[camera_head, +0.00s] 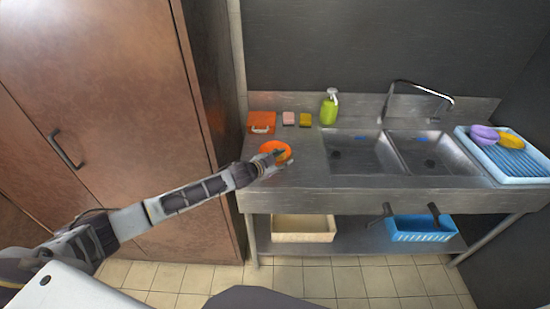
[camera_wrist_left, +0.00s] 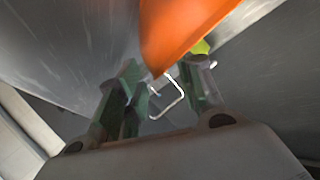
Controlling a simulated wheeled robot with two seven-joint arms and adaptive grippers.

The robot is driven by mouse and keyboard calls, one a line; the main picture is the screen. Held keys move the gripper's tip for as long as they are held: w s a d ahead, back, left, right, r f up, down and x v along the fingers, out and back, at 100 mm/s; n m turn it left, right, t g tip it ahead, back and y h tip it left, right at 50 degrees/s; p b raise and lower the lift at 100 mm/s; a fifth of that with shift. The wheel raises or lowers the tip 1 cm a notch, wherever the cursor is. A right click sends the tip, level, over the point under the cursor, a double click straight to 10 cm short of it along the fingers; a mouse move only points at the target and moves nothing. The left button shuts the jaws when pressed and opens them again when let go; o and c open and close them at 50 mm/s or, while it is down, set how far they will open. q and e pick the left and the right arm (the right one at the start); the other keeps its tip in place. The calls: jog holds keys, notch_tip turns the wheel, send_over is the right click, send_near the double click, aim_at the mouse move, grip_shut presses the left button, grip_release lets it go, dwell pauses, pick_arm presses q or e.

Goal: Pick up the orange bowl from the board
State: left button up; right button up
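The orange bowl (camera_head: 275,149) is at the left front of the steel counter. My left gripper (camera_head: 272,160) reaches in from the left and its fingers overlap the near side of the bowl. In the left wrist view the orange bowl (camera_wrist_left: 190,25) fills the upper middle, its lower tip between the two green-padded fingers. The left gripper (camera_wrist_left: 163,82) has its fingers apart there, with a visible gap; I cannot tell whether either touches the bowl. An orange board-like item (camera_head: 262,122) with a pale handle stands behind the bowl. My right gripper is not in view.
A pink sponge (camera_head: 288,118), a yellow sponge (camera_head: 305,120) and a green soap bottle (camera_head: 329,108) stand at the back. Two sinks (camera_head: 362,152) lie to the right, then a blue rack (camera_head: 512,165) with purple and yellow bowls. A brown cabinet (camera_head: 110,90) borders the left.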

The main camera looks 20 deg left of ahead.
pick_arm(q)
jog(key=shift+c, duration=0.2)
grip_shut()
jog(key=shift+r, duration=0.2)
notch_tip(320, 180, up, 10)
jog(key=shift+f, duration=0.15)
dwell(0.8)
